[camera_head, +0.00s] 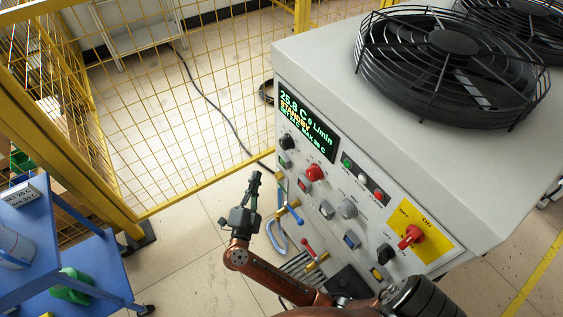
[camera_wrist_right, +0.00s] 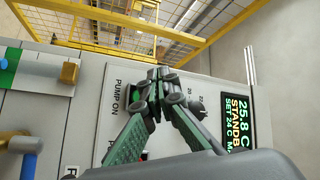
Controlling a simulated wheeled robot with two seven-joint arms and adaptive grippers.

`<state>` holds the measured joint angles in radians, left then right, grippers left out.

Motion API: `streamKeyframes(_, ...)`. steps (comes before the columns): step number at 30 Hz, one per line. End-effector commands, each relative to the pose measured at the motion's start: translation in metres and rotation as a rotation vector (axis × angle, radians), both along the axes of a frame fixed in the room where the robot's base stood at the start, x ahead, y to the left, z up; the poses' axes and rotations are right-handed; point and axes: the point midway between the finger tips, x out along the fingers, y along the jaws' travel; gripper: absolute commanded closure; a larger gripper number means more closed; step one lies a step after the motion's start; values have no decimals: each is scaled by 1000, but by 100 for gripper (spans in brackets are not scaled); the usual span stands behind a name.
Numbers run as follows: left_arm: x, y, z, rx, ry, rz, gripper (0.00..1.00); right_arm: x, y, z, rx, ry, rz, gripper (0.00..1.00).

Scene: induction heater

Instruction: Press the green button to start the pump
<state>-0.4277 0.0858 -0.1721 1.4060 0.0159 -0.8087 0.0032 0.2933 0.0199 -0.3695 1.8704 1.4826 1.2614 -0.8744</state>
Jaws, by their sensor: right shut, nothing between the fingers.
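The pump panel is on the front of a grey cabinet. In the head view a small green button (camera_head: 282,160) sits at the panel's left edge, below a black knob. My right gripper (camera_head: 256,175) is shut and empty, its fingertips just left of that button; I cannot tell whether they touch it. In the right wrist view the shut fingers (camera_wrist_right: 158,75) are in front of the panel beside the PUMP ON label (camera_wrist_right: 121,96). They hide most of the area beside this label. My left gripper is not in view.
The display (camera_head: 305,125) reads 25.8 C, 0 L/min and STANDBY. Red- and blue-handled valves stick out below. A yellow mesh fence (camera_head: 180,110) stands behind; a blue cart (camera_head: 105,262) is at left.

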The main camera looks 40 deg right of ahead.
Motion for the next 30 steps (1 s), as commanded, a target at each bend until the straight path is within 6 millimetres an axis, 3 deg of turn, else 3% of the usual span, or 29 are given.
streamKeyframes(9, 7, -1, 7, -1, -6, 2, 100, -3, -45, 1, -2, 1, -1, 100)
streamKeyframes(12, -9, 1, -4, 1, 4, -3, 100, -4, -54, 3, -2, -1, -1, 100)
streamKeyframes(19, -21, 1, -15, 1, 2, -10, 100, -4, -67, 2, -1, -1, -2, 100)
streamKeyframes(30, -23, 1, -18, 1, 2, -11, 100, -4, -68, 0, 0, 0, -1, 100)
